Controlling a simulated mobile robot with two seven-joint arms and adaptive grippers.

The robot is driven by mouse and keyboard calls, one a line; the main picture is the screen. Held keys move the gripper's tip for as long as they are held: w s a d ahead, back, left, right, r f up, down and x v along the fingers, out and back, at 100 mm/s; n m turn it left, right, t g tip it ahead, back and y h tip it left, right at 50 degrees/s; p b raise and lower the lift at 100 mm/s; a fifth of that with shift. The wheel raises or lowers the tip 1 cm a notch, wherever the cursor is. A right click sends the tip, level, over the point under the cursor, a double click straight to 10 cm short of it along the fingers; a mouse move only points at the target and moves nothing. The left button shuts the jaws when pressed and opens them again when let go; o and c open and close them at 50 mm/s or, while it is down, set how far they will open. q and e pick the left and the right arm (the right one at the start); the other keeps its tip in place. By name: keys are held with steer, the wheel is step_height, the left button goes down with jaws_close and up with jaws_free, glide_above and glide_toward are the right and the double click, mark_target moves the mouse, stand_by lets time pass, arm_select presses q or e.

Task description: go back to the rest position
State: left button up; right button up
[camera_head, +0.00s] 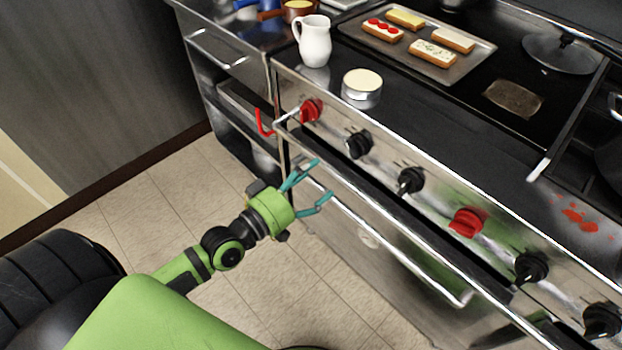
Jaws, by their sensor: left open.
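My left gripper (322,184) has teal fingers spread apart with nothing between them. It is in front of the stove's steel front, near the upper left end of the long oven handle (400,252). I cannot tell whether a finger touches the handle. My green left arm (190,268) reaches in from the lower left. My right gripper is not in view.
The stove front carries black knobs (410,180) and red knobs (467,222). A white pitcher (315,42), a round tin (361,88) and a tray (473,58) of topped bread slices stand above. Tiled floor (150,210) lies open at left.

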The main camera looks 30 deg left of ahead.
arm_select(q)
steer(key=shift+f, duration=0.1)
stand_by(0.3)
steer(key=s+a+f+m+g+y+p, duration=0.1)
steer(key=s+a+f+g+y, duration=0.2)
steer(key=f, duration=0.7)
steer(key=s+a+f+g+p, duration=0.15)
steer(key=s+f, duration=0.35)
steer(key=f, duration=0.6)
steer(key=s+a+f+m+g+y+p, duration=0.15)
steer(key=s+f+g, duration=0.25)
steer(key=f, duration=0.6)
steer(key=s+d+f+m+g, duration=0.1)
steer(key=s+f, duration=0.3)
steer(key=s, duration=0.4)
steer(key=s+d+f+m+g+y, duration=0.1)
steer(key=s+f+g, duration=0.3)
steer(key=s, duration=0.4)
steer(key=s+d+f+m+g+p, duration=0.1)
steer(key=s+f, duration=0.3)
steer(key=s, duration=0.4)
steer(key=shift+s+d+f+g+y, duration=0.35)
steer(key=shift+d+g, duration=0.15)
steer(key=shift+g, duration=0.25)
